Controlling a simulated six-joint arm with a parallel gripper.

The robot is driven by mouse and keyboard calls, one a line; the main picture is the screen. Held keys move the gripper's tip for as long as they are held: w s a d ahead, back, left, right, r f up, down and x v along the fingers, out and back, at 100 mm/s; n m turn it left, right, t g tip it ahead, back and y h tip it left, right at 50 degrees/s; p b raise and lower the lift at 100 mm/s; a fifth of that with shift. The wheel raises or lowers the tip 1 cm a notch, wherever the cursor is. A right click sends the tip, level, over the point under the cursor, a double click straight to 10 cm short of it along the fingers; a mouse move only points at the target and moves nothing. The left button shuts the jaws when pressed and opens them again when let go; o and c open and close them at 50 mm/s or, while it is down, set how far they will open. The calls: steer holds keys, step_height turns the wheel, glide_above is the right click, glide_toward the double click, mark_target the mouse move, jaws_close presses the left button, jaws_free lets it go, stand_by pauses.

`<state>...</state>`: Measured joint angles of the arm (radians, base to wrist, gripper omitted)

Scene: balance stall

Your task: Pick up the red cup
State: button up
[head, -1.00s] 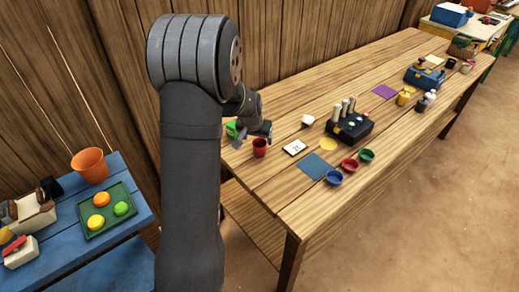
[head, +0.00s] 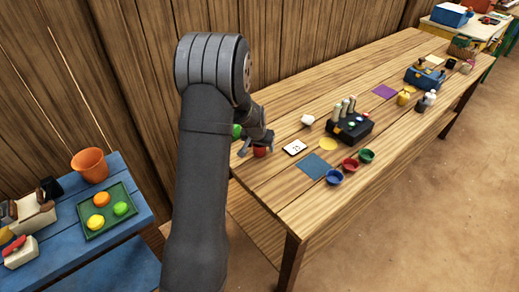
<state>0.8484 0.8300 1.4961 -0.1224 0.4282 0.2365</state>
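The red cup (head: 260,152) stands at the near left part of the long wooden table in the head view. My gripper (head: 257,146) is right at it, pointing down, and hides its upper part. The fingers look spread, one to the left of the cup and one at its upper right. I cannot tell whether either finger touches it.
A green object (head: 237,131) is partly hidden behind my arm. A white card (head: 295,147), a blue mat (head: 314,166), a blue bowl (head: 334,177), a red bowl (head: 349,165) and a green bowl (head: 366,156) lie to the right. A dark box (head: 351,128) stands behind them.

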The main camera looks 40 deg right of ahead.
steer(key=c, duration=0.8)
steer(key=shift+r, duration=0.1)
steer(key=shift+c, duration=0.2)
